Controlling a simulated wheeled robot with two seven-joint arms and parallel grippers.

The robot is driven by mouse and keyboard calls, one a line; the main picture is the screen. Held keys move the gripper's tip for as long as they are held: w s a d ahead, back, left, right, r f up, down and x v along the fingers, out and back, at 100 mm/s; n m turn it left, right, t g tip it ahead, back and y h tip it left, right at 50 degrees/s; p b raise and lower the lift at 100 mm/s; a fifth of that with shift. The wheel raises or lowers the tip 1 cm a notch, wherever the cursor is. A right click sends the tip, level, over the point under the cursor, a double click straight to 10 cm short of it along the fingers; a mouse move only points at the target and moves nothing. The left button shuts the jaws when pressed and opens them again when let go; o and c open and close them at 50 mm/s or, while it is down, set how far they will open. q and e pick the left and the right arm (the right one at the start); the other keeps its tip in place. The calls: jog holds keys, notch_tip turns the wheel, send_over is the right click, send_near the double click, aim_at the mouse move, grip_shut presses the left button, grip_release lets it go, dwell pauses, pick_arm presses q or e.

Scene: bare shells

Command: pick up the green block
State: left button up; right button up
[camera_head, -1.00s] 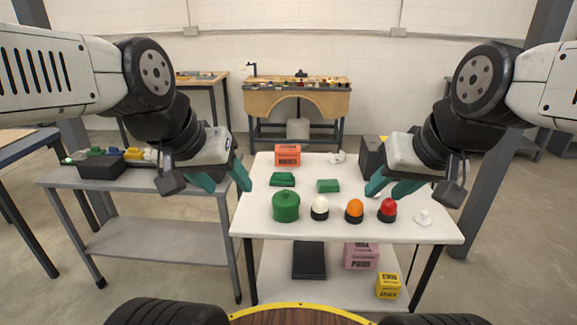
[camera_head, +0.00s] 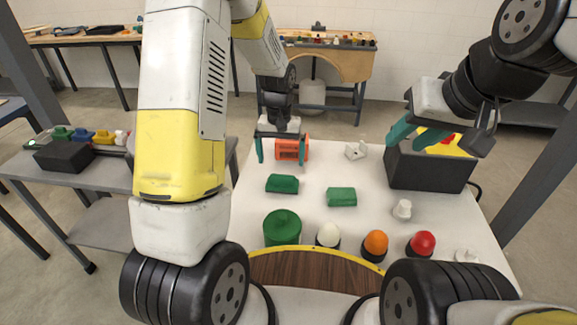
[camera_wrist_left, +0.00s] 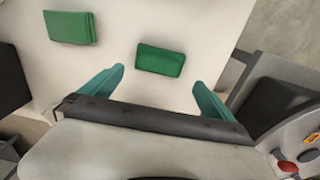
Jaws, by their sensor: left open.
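Two green blocks lie on the white table: a left one (camera_head: 282,184) and a right one (camera_head: 341,197). In the left wrist view the picture is turned about; the left block (camera_wrist_left: 160,60) lies ahead of and between the fingertips, and the right block (camera_wrist_left: 70,27) is at upper left. My left gripper (camera_head: 281,158) is open and empty, fingers pointing down, above the table and beyond the left block in the head view. My right gripper (camera_head: 418,138) is open and empty, by the dark bin at the right.
An orange crate (camera_head: 292,150) is just behind my left gripper. A green pot (camera_head: 282,228), white, orange (camera_head: 376,243) and red (camera_head: 422,243) knobs line the near edge. The dark bin (camera_head: 430,170) stands right. A grey side table (camera_head: 85,180) is left.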

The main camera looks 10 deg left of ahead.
aim_at(282, 176)
pick_arm(q)
notch_tip(282, 176, down, 10)
jog(key=shift+d+r, duration=0.15)
jog(key=shift+r, duration=0.1)
jog(key=shift+c, duration=0.2)
jog(key=c, duration=1)
jog(key=shift+r, duration=5.05)
jog(key=shift+c, duration=0.2)
